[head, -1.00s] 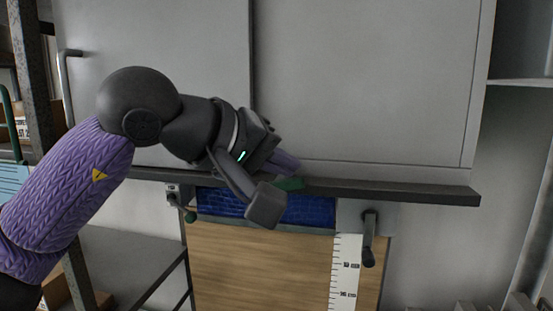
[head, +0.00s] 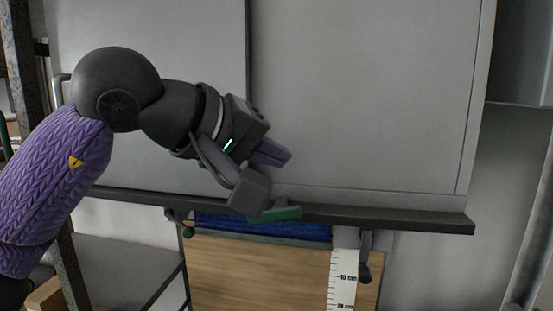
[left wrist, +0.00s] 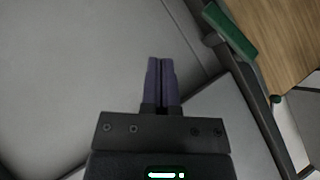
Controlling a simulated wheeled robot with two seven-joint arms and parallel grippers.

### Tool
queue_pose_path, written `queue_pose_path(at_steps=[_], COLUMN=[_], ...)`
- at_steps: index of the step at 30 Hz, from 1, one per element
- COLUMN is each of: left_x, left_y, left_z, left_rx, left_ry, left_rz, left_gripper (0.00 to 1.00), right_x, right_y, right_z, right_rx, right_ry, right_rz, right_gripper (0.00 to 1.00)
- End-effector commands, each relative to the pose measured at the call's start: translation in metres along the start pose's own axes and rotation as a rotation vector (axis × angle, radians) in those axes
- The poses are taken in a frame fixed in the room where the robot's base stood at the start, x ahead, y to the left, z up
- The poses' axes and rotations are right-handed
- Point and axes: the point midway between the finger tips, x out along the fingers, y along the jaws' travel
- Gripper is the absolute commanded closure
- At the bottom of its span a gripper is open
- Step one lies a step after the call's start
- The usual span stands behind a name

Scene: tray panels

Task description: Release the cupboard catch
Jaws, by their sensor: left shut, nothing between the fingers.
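The grey cupboard (head: 360,90) has two doors, with a dark ledge (head: 400,216) along the bottom. A green bar (head: 276,214) sits at the ledge, partly behind my left arm's hardware. It may be the catch, but I cannot be sure. A green bar also shows in the left wrist view (left wrist: 232,30), upper right of my fingers. My left gripper (head: 282,156) is shut and empty, its purple fingers in front of the door, above the green bar and apart from it. The closed fingers (left wrist: 160,62) also show in the left wrist view. My right gripper is not in view.
Below the ledge are a blue strip (head: 215,224), a wooden panel (head: 255,270) and a white scale (head: 343,280). A metal rack stands at far left.

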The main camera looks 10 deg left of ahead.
Motion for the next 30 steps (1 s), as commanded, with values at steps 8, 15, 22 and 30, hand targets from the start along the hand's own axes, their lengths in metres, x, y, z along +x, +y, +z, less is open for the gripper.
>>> queue_pose_path(at_steps=[8, 15, 22, 30], left_x=[-0.061, -0.09, -0.094, -0.094], left_y=[0.029, 0.043, 0.044, 0.044], left_z=[0.005, 0.007, 0.008, 0.008], left_rx=[0.003, 0.0, 0.0, 0.001], left_ry=[0.004, 0.002, 0.0, 0.0], left_rz=[0.003, 0.001, -0.001, 0.0], left_gripper=[1.0, 1.0, 1.0, 1.0], right_x=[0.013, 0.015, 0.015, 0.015], right_y=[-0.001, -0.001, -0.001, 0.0], right_z=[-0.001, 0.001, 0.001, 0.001], right_rx=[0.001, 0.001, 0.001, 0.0], right_ry=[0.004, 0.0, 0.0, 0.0], right_rz=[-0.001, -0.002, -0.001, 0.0], right_gripper=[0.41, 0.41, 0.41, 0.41])
